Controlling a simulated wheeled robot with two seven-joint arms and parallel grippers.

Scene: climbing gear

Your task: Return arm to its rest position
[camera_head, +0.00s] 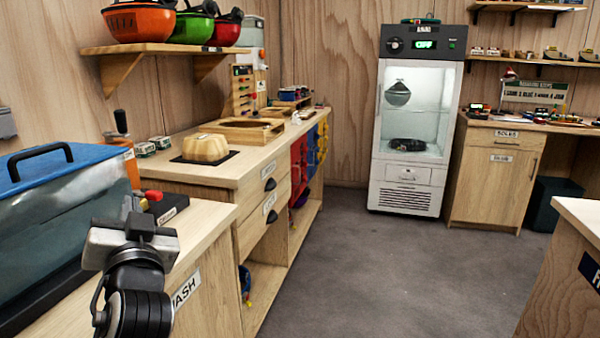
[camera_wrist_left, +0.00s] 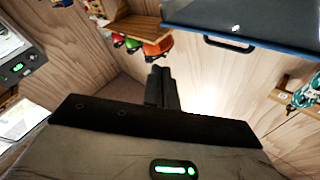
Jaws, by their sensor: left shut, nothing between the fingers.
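My left gripper (camera_head: 134,212) is in the lower left of the head view, raised near the front edge of the wash counter and in front of the tank. Its grey body and dark wrist show below the short black fingers. In the left wrist view the fingers of this gripper (camera_wrist_left: 162,85) are together, with nothing between them. My right arm and right gripper are not in view.
A tank with a blue lid (camera_head: 70,160) stands close on the left. The wooden counter (camera_head: 235,165) with drawers runs back from it. A glass-door cabinet (camera_head: 412,130) stands at the back. The grey floor (camera_head: 400,270) is clear. A worktop corner (camera_head: 585,215) is at right.

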